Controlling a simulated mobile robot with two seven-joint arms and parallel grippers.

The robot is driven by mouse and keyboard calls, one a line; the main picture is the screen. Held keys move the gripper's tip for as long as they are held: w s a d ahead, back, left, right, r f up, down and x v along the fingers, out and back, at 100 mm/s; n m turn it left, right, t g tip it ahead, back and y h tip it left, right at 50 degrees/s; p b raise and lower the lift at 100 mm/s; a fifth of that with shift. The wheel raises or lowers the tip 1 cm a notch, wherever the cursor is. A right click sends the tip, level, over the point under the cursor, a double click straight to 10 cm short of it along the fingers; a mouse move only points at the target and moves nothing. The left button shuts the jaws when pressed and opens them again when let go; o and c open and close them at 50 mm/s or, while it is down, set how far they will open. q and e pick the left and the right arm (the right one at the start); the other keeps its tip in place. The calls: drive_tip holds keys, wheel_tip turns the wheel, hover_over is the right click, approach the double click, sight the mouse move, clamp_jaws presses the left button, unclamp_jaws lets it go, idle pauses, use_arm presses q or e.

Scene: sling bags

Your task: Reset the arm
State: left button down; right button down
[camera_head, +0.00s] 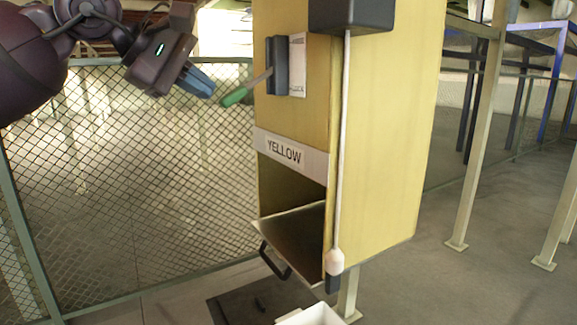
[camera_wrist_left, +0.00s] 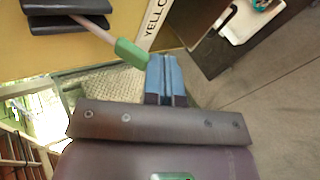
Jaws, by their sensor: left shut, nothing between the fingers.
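My left gripper (camera_head: 203,84) is at the upper left, with its blue fingers shut and nothing between them. In the left wrist view its fingers (camera_wrist_left: 161,72) are together. Just right of the fingertips is a lever with a green handle (camera_head: 236,96), on the front of a yellow dispenser (camera_head: 384,130). The green handle also shows in the left wrist view (camera_wrist_left: 131,52), close to the fingertips; whether they touch is hard to tell, but the fingers are not around it. My right gripper is not in view.
The dispenser has a "YELLOW" label (camera_head: 290,153), an open flap (camera_head: 295,235) with a black handle, and a hanging rod (camera_head: 343,150) on its side. A white tray (camera_head: 312,316) is below. A wire fence (camera_head: 130,190) stands behind. Posts are at the right.

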use_arm(q)
drive_tip(key=s+d+f+n+g+h, duration=0.1)
drive_tip(key=d+f+n+g+h, duration=0.3)
drive_tip(key=f, duration=0.6)
drive_tip(key=d+f+n+h, duration=0.3)
drive_tip(key=f+n+h, duration=0.25)
drive_tip(key=f, duration=0.35)
drive_tip(key=s+a+f+n+t+y, duration=0.1)
drive_tip(key=a+f+n+t, duration=0.2)
drive_tip(key=f+n+t, duration=0.6)
drive_tip(key=a+f+n+t+y, duration=0.1)
drive_tip(key=a+f+n+t, duration=0.2)
drive_tip(key=f+n, duration=0.75)
drive_tip(key=s+a+f+n+g+y, duration=0.1)
drive_tip(key=s+a+f+n+y, duration=0.3)
drive_tip(key=s+f+n, duration=0.4)
drive_tip(key=s+a+f+n+g+y, duration=0.1)
drive_tip(key=s+a+f+n+y, duration=0.4)
drive_tip(key=f+n, duration=0.6)
drive_tip(key=s+a+f+n+g+y, duration=0.1)
drive_tip(key=s+a+f+n+y, duration=0.3)
drive_tip(key=s+f+n+y, duration=0.3)
drive_tip(key=s+f+n, duration=0.2)
drive_tip(key=s+n, duration=0.2)
drive_tip(key=n, duration=0.2)
drive_tip(key=shift+s+a+f, duration=0.25)
drive_tip(key=shift+s, duration=0.15)
